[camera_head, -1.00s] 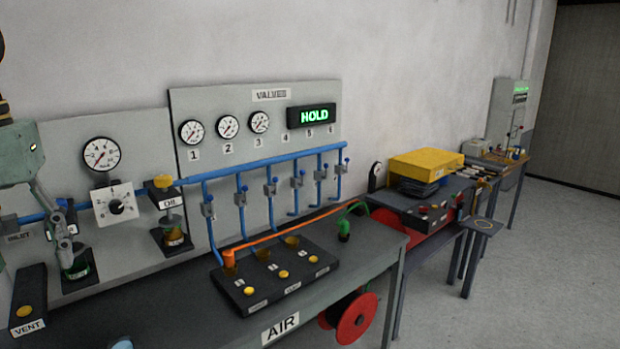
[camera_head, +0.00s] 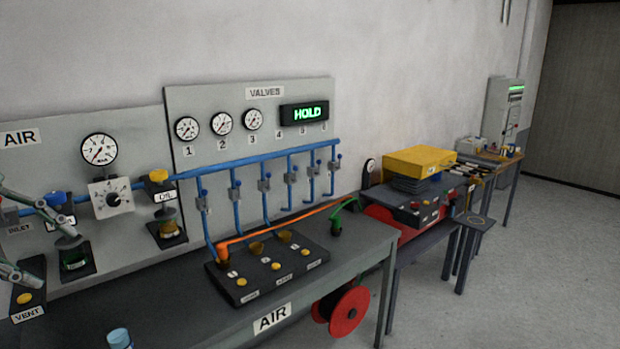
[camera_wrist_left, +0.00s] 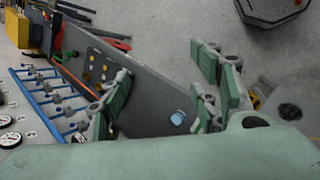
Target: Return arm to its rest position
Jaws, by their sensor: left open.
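My left gripper (camera_head: 56,258) is at the left edge of the head view, in front of the air panel. Its two green-grey fingers are spread apart, with nothing seen between them. In the left wrist view the open fingers (camera_wrist_left: 155,112) show with the bench top beyond them. The rest of the left arm is out of the head view. My right gripper is not in view.
The AIR bench (camera_head: 190,310) carries a black block with yellow buttons (camera_head: 270,268), a VENT box (camera_head: 28,290) and a blue-capped item (camera_head: 119,338). The valve panel (camera_head: 250,110) stands behind. Open floor (camera_head: 530,270) lies to the right.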

